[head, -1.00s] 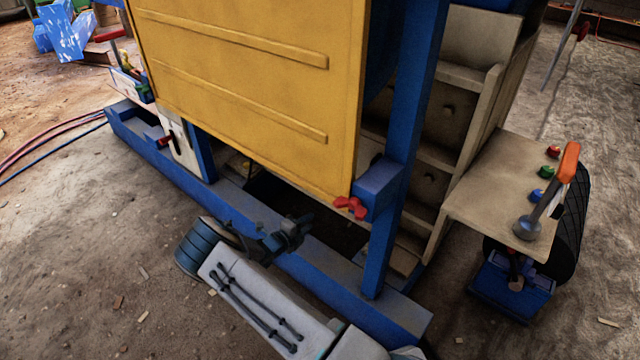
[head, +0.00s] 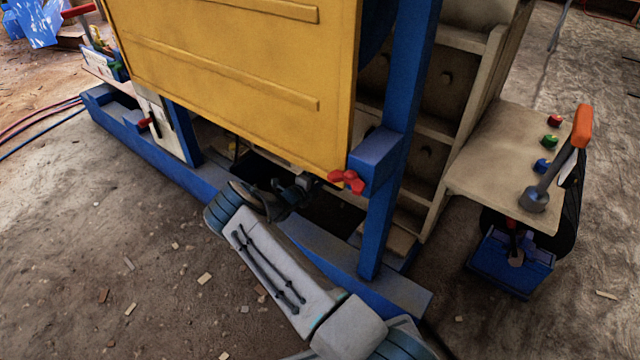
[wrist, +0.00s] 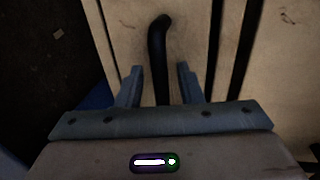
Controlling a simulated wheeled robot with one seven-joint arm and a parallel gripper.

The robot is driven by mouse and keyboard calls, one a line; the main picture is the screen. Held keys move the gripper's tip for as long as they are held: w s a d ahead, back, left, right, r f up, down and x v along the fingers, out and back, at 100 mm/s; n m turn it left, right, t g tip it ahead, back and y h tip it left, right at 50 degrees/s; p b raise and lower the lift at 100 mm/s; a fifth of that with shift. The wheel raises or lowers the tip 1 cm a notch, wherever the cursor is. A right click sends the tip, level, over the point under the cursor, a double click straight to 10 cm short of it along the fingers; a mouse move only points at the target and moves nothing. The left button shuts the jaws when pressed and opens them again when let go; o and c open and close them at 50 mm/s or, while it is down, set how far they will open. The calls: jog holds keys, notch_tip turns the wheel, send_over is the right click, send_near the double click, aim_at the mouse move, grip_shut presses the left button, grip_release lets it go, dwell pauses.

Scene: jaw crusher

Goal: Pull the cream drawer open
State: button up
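In the wrist view, a cream panel (wrist: 185,40) that looks like the drawer front fills the middle, with dark gaps along its edges. A black bar handle (wrist: 158,50) with a bent end stands on it. My gripper (wrist: 159,78) is open, with one finger on each side of the handle and gaps between. In the head view, my gripper (head: 290,195) is low, in the opening under the yellow panel, above the blue base beam. The yellow panel hides most of what lies behind it, so I cannot make out the drawer front there.
The yellow panel (head: 230,70) hangs just above my gripper. A red knob (head: 347,180) and a blue post (head: 395,150) stand to its right. Cream shelving (head: 470,75) and a side table (head: 500,165) with an orange-handled lever (head: 560,160) are further right. Bare ground lies front left.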

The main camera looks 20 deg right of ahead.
jog(key=shift+w+d, duration=0.25)
jog(key=shift+d, duration=0.15)
grip_shut()
